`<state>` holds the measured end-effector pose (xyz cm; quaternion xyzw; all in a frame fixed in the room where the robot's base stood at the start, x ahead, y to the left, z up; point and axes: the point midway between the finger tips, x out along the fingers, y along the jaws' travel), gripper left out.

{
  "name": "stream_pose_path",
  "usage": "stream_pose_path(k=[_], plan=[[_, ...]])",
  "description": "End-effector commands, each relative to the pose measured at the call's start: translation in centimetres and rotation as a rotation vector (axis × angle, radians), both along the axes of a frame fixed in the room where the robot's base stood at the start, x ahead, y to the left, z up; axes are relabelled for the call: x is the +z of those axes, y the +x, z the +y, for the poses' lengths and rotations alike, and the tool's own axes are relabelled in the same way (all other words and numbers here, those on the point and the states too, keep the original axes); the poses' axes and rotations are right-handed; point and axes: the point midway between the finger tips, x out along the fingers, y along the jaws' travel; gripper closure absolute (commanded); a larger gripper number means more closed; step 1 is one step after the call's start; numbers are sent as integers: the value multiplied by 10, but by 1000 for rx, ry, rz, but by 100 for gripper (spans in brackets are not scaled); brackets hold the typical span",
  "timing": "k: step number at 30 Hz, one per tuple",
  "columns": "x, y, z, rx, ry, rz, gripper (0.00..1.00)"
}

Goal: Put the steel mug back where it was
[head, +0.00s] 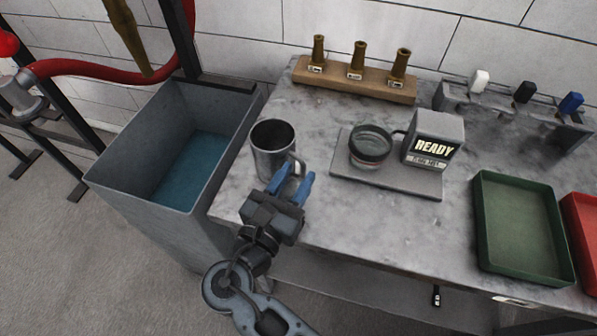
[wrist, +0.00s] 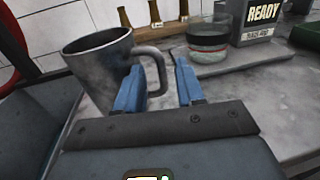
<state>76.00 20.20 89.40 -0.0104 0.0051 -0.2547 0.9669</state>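The steel mug (head: 270,142) stands upright on the grey table near its left edge, with its handle to the right. My gripper (head: 290,182) is at the handle side of the mug, with its blue fingers apart.
A blue-bottomed grey bin (head: 187,150) stands left of the table (head: 300,230). A plate (head: 385,183) holds a glass bowl (head: 370,147) and a READY box (head: 434,135). A wooden rack (head: 350,82) with brass nozzles is behind. A green tray (head: 520,230) is right. The table front middle is clear.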

Motion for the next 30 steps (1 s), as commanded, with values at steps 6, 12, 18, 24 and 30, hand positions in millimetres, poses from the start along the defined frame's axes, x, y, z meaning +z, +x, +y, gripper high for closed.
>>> stream_pose_path(k=[6,12,18,24,30], plan=[[-2,-40,23,3,0,1,62],[-1,-71,40,2,0,0,62],[0,-87,49,1,0,0,62],[0,-90,50,-1,-1,0,62],[0,-90,50,0,-1,0,62]])
